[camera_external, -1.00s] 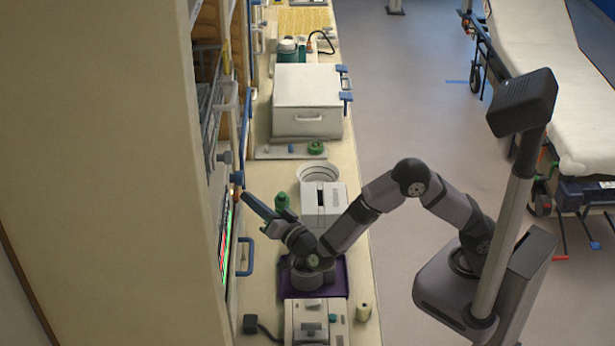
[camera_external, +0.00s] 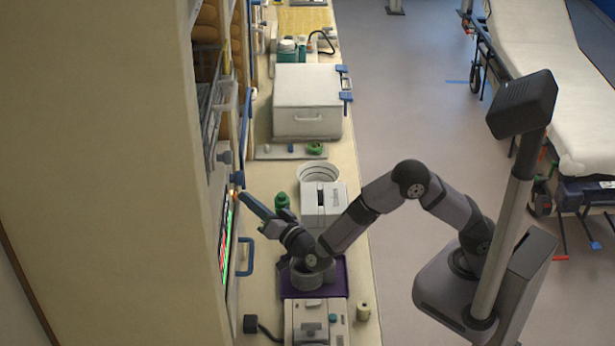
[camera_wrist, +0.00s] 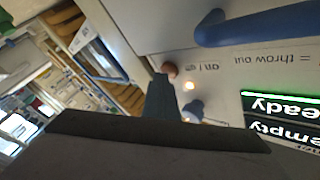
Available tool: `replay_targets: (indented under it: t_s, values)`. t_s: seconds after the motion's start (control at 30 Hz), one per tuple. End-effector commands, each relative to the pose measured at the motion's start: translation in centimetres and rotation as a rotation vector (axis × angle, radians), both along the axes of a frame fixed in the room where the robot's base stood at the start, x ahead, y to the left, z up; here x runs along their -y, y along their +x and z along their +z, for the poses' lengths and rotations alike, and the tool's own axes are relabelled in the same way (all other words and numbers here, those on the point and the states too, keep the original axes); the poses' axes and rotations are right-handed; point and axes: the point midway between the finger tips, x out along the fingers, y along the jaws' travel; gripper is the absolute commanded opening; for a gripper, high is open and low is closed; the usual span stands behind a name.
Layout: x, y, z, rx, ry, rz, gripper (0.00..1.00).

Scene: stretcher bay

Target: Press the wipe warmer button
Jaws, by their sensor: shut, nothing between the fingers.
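A cabinet front panel with a lit display (camera_external: 226,238) stands at the left in the external view. In the wrist view a small round orange-brown button (camera_wrist: 170,68) sits on this pale panel, beside upside-down lettering that seems to read "on". A small glowing light (camera_wrist: 189,86) is just below it. My gripper (camera_external: 241,195) is shut and empty, pointing left at the panel. In the wrist view my gripper's blue-grey tip (camera_wrist: 162,82) lies right at the button and partly overlaps it. I cannot tell whether it is pressed in.
A blue-grey knob (camera_wrist: 193,110) and a blue handle (camera_wrist: 245,22) stick out close to my fingertips. The display (camera_wrist: 285,118) shows upside-down "Ready" and "empty". A green bottle (camera_external: 282,202) and a white box (camera_external: 323,203) stand on the counter near my wrist.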

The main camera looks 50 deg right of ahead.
Motion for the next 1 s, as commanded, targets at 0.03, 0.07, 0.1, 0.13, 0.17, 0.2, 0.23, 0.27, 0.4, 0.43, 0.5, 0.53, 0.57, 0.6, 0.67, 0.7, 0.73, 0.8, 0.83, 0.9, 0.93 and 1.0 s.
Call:
replay_targets:
  t_s: [0.03, 0.07, 0.1, 0.13, 0.17, 0.2, 0.23, 0.27, 0.4, 0.43, 0.5, 0.53, 0.57, 0.6, 0.67, 0.7, 0.73, 0.8, 0.83, 0.9, 0.93, 1.0]
  values:
    - [-0.15, 0.14, -0.12, 0.001, 0.001, 0.001, 0.0]
    - [-0.2, 0.19, -0.11, 0.0, 0.001, 0.002, 0.0]
    - [-0.26, 0.25, -0.11, 0.0, 0.001, 0.002, 0.0]
    - [-0.3, 0.28, -0.1, -0.001, 0.001, 0.002, 0.0]
    - [-0.32, 0.3, -0.08, -0.001, 0.001, 0.002, 0.0]
    - [-0.33, 0.3, -0.06, -0.001, 0.0, 0.002, 0.0]
    - [-0.34, 0.31, -0.05, -0.001, 0.0, 0.002, 0.0]
    - [-0.34, 0.31, -0.04, -0.001, 0.0, 0.002, 0.0]
    - [-0.35, 0.31, -0.03, -0.001, 0.0, 0.003, 0.0]
    - [-0.35, 0.31, -0.03, -0.001, 0.0, 0.003, 0.0]
    - [-0.34, 0.28, -0.04, -0.001, 0.001, 0.004, 0.0]
    - [-0.32, 0.25, -0.06, -0.001, 0.001, 0.004, 0.0]
    - [-0.28, 0.21, -0.07, 0.0, 0.001, 0.003, 0.0]
    - [-0.22, 0.15, -0.1, 0.0, 0.001, 0.003, 0.0]
    - [-0.1, 0.01, -0.16, 0.0, 0.001, 0.003, 0.0]
    - [0.0, -0.07, -0.2, -0.001, 0.001, 0.004, 0.0]
    - [0.06, -0.13, -0.21, -0.001, 0.001, 0.004, 0.0]
    - [0.14, -0.22, -0.18, -0.001, 0.0, 0.003, 0.0]
    - [0.15, -0.23, -0.16, -0.001, 0.0, 0.003, 0.0]
    - [0.15, -0.22, -0.13, -0.001, 0.0, 0.003, 0.0]
    - [0.15, -0.22, -0.13, -0.002, 0.0, 0.003, 0.0]
    - [0.15, -0.23, -0.14, -0.002, 0.0, 0.003, 0.0]
